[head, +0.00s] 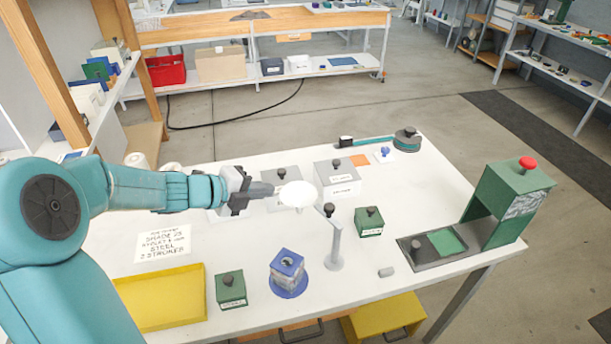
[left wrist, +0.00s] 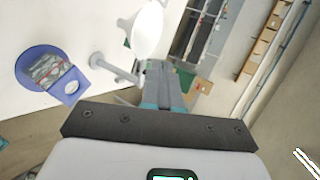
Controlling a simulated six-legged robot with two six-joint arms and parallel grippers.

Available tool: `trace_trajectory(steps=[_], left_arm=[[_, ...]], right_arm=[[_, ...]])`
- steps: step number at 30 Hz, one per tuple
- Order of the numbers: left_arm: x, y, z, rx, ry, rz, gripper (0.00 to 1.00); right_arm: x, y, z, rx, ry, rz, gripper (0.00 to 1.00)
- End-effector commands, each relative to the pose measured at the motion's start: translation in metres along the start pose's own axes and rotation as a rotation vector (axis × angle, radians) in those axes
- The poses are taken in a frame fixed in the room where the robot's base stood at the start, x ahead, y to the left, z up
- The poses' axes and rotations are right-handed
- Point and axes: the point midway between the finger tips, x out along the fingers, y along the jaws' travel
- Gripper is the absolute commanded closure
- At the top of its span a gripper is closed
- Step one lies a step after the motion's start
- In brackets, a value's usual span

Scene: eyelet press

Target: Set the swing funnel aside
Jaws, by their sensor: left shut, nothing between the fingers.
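The swing funnel's white bowl (head: 297,193) sits on a grey post (head: 334,248) with a dark knob (head: 328,209), in the middle of the white table. My left gripper (head: 272,189) is shut and empty, its tips close to the left side of the bowl; I cannot tell whether they touch it. In the left wrist view the white bowl (left wrist: 148,30) lies just beyond and left of my shut fingertips (left wrist: 163,68), and the grey post (left wrist: 112,68) stands left of them. My right gripper is out of view.
A blue holder (head: 288,272) stands front-left of the post. Green boxes (head: 231,290) (head: 369,222), a yellow tray (head: 162,298) and grey knobbed boxes (head: 338,178) stand around. A green press (head: 510,200) with a red button is at the right.

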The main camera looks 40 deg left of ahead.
Motion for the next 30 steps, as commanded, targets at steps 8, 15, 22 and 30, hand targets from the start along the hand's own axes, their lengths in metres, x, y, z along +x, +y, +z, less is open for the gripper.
trace_trajectory(steps=[8, 15, 22, 30], left_arm=[[0.053, 0.002, -0.003, 0.0, 0.008, 0.001, 1.0], [0.102, 0.001, -0.003, 0.001, 0.007, 0.001, 1.0], [0.13, 0.0, -0.002, 0.002, 0.004, -0.001, 1.0], [0.136, 0.001, -0.002, 0.002, 0.002, -0.001, 1.0]], right_arm=[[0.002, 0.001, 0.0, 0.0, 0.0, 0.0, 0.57], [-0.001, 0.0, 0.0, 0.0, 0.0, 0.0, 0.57], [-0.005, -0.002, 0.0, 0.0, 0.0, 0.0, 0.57], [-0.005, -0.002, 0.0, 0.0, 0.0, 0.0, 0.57]])
